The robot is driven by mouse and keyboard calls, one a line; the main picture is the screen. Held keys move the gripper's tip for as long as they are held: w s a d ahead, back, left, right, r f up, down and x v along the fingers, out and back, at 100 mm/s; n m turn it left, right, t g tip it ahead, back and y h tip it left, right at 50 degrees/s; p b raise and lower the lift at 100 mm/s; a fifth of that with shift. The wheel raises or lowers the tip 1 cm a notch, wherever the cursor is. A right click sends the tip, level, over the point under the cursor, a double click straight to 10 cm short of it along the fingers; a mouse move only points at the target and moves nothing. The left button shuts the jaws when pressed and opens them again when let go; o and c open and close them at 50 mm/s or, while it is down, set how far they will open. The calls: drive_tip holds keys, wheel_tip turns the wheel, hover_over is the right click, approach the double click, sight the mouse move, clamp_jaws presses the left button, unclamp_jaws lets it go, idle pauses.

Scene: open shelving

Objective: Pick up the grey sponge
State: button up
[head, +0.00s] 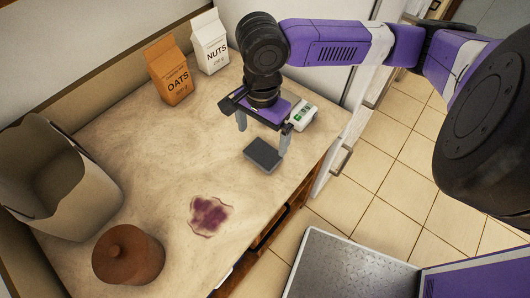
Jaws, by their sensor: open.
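The grey sponge (263,154) is a small dark grey block near the counter's right edge. My gripper (263,138) points down over it, its two fingers apart, one to the upper left and one at the right side of the sponge. The right finger overlaps the sponge's edge in the picture; I cannot tell whether it touches. I also cannot tell whether the sponge rests on the counter or how high the fingertips are. The jaws are open.
On the counter (155,160) stand an orange oats carton (170,72), a white nuts carton (209,42), a brown lidded pot (128,256) and a beige bin (70,195). A purple stain (208,215) lies on the counter. A white appliance with a handle adjoins the right edge.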

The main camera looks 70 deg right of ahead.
sight(263, 154)
drive_tip(key=shift+s+d+m, duration=0.15)
drive_tip(key=shift+m, duration=0.25)
drive_tip(key=shift+f, duration=0.25)
wheel_tip(263, 154, down, 7)
drive_tip(key=shift+f, duration=0.15)
drive_tip(key=shift+c, duration=0.4)
drive_tip(key=c, duration=1.1)
